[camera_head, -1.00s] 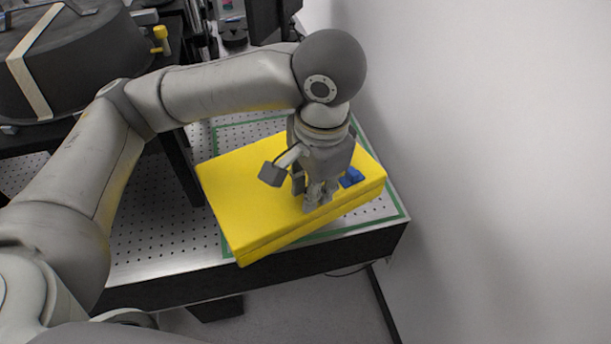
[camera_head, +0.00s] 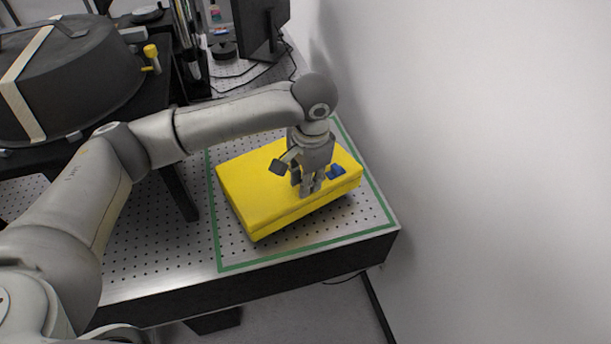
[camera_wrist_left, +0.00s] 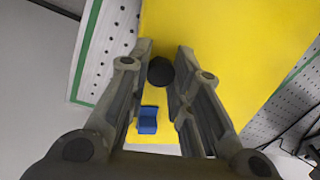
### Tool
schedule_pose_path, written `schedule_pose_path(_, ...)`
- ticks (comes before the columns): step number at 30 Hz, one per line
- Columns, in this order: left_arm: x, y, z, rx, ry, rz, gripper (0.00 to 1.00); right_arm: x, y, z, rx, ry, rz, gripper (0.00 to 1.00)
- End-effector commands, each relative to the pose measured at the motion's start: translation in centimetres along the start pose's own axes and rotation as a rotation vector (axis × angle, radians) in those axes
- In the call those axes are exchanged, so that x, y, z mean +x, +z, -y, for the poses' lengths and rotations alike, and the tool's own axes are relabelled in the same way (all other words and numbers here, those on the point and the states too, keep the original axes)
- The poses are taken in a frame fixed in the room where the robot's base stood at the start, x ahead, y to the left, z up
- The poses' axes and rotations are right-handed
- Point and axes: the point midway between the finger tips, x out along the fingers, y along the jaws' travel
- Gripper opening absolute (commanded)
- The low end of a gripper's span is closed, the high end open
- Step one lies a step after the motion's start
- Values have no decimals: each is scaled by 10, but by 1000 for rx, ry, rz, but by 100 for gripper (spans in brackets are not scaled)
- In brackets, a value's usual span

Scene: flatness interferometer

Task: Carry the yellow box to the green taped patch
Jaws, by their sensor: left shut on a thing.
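The yellow box (camera_head: 247,185) is a flat slab, seen in the head view over the area inside the green tape outline (camera_head: 300,248). It sits at an angle to the tape lines. I cannot tell whether its underside touches the table. My left gripper (camera_head: 309,190) points down at its top, with the fingers around a dark round knob (camera_wrist_left: 160,71) on the box in the left wrist view. A blue latch-like part (camera_wrist_left: 147,120) shows near the fingers, and also in the head view (camera_head: 336,171). My right gripper is not in view.
The perforated metal table (camera_head: 150,240) is bare to the left and in front of the box. A white wall (camera_head: 480,150) stands close on the right. A large dark round vessel (camera_head: 75,80) is at the upper left, and a monitor (camera_head: 262,28) is at the back.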

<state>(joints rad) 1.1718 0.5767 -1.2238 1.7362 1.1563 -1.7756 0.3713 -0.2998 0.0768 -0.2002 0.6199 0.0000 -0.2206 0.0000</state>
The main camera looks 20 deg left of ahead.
Motion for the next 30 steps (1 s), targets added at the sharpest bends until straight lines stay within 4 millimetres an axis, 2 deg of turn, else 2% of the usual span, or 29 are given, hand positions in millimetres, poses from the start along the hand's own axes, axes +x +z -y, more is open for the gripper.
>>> schedule_pose_path(1, 2, -3, 4, -3, -4, -2, 0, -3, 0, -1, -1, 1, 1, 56)
schedule_pose_path(9, 29, -2, 1, -1, -5, -3, 0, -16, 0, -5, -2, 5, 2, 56)
schedule_pose_path(16, 32, -2, 0, 0, -5, -4, 0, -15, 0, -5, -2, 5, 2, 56)
schedule_pose_path(17, 35, -1, -1, 0, -1, 1, 21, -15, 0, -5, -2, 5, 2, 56)
schedule_pose_path(21, 34, -1, -1, 0, -1, 1, 39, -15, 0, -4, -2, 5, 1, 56)
schedule_pose_path(30, 34, -1, -1, 0, -1, 1, 42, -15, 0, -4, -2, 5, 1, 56)
